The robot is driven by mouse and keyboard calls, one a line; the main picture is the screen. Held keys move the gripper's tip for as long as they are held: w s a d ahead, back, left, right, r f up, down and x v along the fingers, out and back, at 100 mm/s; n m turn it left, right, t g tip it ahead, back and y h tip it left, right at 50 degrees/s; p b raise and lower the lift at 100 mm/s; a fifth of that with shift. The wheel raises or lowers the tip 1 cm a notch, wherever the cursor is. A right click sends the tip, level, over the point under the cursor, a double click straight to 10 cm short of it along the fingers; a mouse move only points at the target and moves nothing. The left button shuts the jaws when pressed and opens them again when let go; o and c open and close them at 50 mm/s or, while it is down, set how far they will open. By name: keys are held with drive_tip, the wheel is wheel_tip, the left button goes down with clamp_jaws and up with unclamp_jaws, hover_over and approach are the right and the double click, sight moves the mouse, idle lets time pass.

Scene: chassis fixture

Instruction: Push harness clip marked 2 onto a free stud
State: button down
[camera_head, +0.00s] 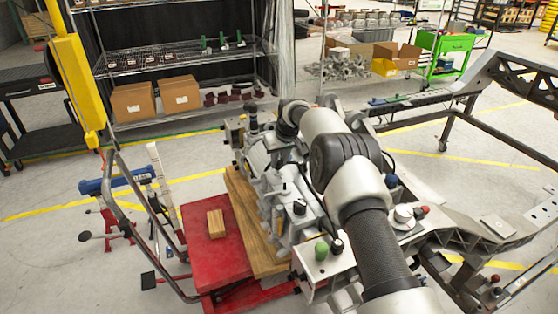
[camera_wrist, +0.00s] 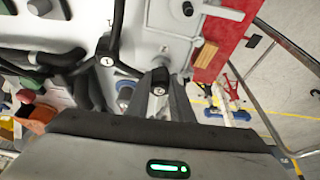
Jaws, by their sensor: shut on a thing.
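In the wrist view my gripper (camera_wrist: 159,95) reaches up from the bottom edge, its fingers shut on a dark clip (camera_wrist: 159,80) with a small pale round mark. I cannot read that mark clearly. A black harness clip marked 1 (camera_wrist: 107,61) sits up and left of it, on a black cable branch. The grey engine casing (camera_wrist: 160,48) lies behind the held clip; whether the clip touches it I cannot tell. A small round fitting (camera_wrist: 125,90) shows just left of the fingers. In the head view my arm hides the fingers and the held clip.
The chassis frame (camera_head: 505,70) runs along the right. A red cart (camera_head: 205,250) carrying a wooden block (camera_head: 216,223) stands left of the engine (camera_head: 270,160). Black hoses (camera_wrist: 55,58) run left of the fingers. A wire shelf (camera_head: 180,62) stands behind.

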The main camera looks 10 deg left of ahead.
drive_tip(key=shift+f, duration=0.5)
drive_tip(key=shift+f+b, duration=0.6)
drive_tip(key=c, duration=1.5)
unclamp_jaws()
drive_tip(key=shift+r, duration=0.15)
drive_tip(key=shift+r+p, duration=1.5)
drive_tip(key=shift+r, duration=1.45)
